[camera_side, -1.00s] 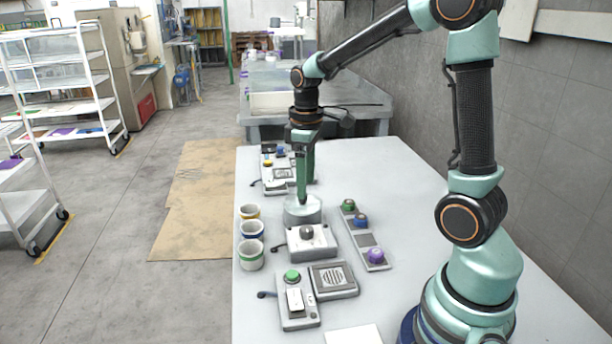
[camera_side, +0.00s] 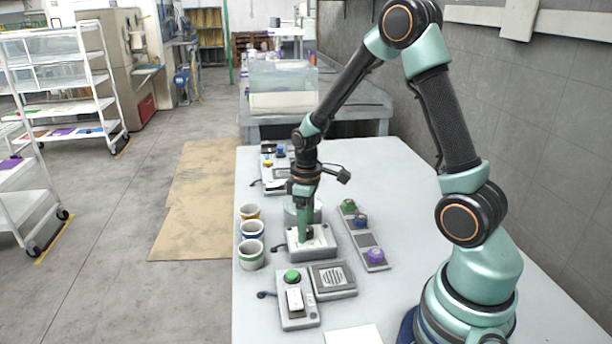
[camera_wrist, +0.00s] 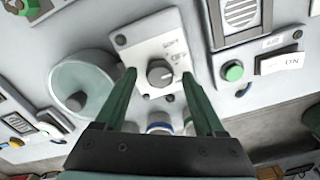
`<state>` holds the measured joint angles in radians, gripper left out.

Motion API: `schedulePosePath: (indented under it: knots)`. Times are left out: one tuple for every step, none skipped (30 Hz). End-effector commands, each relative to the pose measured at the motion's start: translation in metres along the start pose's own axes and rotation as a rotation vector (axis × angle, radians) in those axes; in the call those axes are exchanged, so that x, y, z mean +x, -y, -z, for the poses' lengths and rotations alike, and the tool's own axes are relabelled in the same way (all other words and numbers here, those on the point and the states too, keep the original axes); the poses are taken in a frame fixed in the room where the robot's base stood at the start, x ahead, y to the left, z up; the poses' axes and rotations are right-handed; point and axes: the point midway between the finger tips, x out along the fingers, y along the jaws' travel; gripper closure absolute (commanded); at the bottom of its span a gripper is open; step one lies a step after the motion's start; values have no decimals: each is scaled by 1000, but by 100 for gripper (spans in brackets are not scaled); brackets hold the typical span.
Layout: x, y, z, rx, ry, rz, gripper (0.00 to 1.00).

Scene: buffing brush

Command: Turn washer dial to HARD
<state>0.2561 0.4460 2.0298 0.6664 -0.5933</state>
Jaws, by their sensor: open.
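The washer dial is a round grey knob (camera_wrist: 160,72) on a pale square panel. Small lettering is printed beside it in the wrist view, too blurred to read surely. In the side view its box (camera_side: 325,251) stands mid-table, and the knob is hidden behind my fingers. My gripper (camera_side: 306,238) points down over this box. In the wrist view my gripper (camera_wrist: 159,77) is open, with one green finger on each side of the knob and visible gaps between. I cannot tell how far down the fingers reach.
A round grey drum (camera_side: 291,212) stands just behind the dial box. A strip with green, blue and purple knobs (camera_side: 375,255) lies right. Several striped cups (camera_side: 251,255) stand left. A green-button switch box (camera_side: 298,310) and a grille box (camera_side: 333,280) sit in front.

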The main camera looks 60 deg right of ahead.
Motion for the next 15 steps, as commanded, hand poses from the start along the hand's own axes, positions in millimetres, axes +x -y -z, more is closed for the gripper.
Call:
schedulePosePath:
  knots:
    - [1,0,0,0,0,0,29]
    - [1,0,0,0,0,0,29]
    - [1,0,0,0,0,0,29]
    - [0,0,0,0,0,0,29]
    - [0,0,0,0,0,0,29]
    - [0,0,0,0,0,0,29]
    - [0,0,0,0,0,0,32]
    - [0,0,0,0,0,0,44]
    - [0,0,0,0,0,0,59]
    - [0,0,0,0,0,0,71]
    - [0,0,0,0,0,0,82]
    - [0,0,0,0,0,0,97]
    - [0,0,0,0,0,0,100]
    - [0,0,0,0,0,0,100]
    - [0,0,0,0,0,0,100]
